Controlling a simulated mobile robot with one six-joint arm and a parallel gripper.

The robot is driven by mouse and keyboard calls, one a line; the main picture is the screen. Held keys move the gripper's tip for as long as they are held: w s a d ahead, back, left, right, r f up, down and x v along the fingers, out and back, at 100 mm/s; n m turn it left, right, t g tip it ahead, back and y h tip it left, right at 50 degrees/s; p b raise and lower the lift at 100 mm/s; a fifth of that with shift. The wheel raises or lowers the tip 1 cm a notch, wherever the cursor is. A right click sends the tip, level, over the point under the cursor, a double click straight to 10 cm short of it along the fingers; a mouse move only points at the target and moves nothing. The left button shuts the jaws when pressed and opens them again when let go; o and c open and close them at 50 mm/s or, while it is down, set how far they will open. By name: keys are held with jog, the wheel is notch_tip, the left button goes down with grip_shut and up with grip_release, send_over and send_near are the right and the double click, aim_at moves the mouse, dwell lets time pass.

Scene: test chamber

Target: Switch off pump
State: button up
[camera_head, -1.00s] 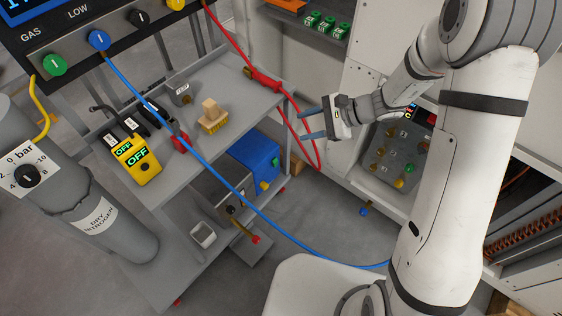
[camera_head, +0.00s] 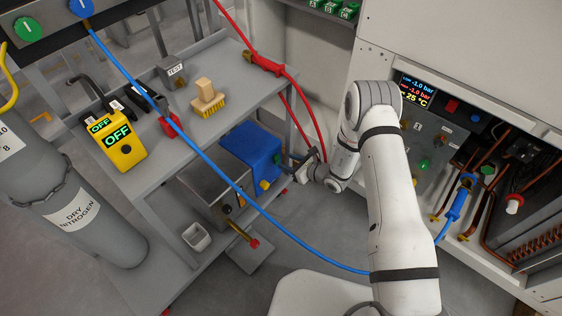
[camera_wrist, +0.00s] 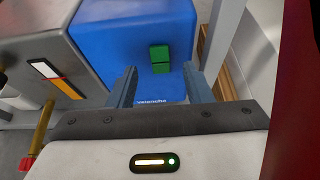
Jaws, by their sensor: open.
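A blue box-shaped unit (camera_head: 250,150), which looks like the pump, stands on the lower shelf of the grey cart. In the wrist view its blue face (camera_wrist: 125,35) is close in front of my gripper (camera_wrist: 161,85). A green two-part switch (camera_wrist: 160,60) sits on that face, between the lines of my two fingers. Small lettering shows below it. My gripper is open with nothing between its fingers. In the head view it (camera_head: 298,163) is low beside the cart's right end, right of the blue unit. Whether a finger touches the unit cannot be told.
A grey metal box (camera_head: 213,190) stands left of the blue unit. A cart leg (camera_wrist: 222,35) is close to my right finger. A red hose (camera_head: 310,115) and a blue hose (camera_head: 225,180) hang nearby. A yellow "OFF" device (camera_head: 120,145) lies on the upper shelf.

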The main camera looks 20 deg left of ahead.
aim_at(277, 158)
jog(key=shift+b+x, duration=0.45)
jog(key=shift+x, duration=1.8)
jog(key=shift+c, duration=0.3)
